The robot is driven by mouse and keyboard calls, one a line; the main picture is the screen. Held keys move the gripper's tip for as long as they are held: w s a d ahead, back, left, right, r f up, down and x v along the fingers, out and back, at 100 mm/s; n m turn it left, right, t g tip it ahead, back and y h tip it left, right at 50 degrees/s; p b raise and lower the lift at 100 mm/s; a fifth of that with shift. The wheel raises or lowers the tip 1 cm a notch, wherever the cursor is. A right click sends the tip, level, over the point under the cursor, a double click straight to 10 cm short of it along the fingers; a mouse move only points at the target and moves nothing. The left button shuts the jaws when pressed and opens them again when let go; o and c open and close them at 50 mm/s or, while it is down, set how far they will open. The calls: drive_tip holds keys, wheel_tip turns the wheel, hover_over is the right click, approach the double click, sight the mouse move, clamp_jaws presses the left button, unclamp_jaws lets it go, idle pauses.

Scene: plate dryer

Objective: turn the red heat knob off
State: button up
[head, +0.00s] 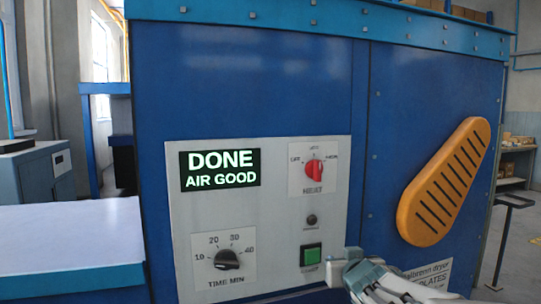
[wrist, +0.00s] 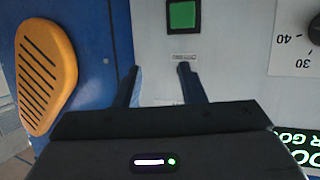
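The red heat knob (head: 314,172) is on a white plate at the upper right of the grey control panel (head: 285,240) in the head view. Small labels sit left, above and right of it. Its white pointer mark seems to point upward, towards the middle label. My gripper (head: 343,266) is low at the panel's right edge, below the knob and right of the green button (head: 310,256). In the wrist view my gripper (wrist: 158,74) has its two fingers apart with nothing between them. The red knob is not in the wrist view.
A lit display (head: 220,174) reads "DONE AIR GOOD". A black time dial (head: 227,260) is at the panel's lower left, and a small dark knob (head: 311,220) is above the green button. An orange slotted cover (head: 443,182) sticks out at right. A pale-topped table (head: 70,235) stands at left.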

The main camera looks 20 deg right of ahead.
sight(320, 166)
wheel_tip(320, 166, up, 19)
drive_tip(key=d+n+t+y+p, duration=0.1)
drive_tip(key=n+t+y+p, duration=0.3)
drive_tip(key=p, duration=0.5)
drive_tip(key=shift+m+y, duration=0.3)
drive_tip(key=shift+m, duration=0.1)
drive_tip(key=w, duration=1.3)
drive_tip(key=shift+w+a+f+p, duration=0.1)
drive_tip(key=shift+w+a+p, duration=0.15)
drive_tip(key=shift+w+p, duration=0.15)
drive_tip(key=shift+s, duration=0.1)
clamp_jaws()
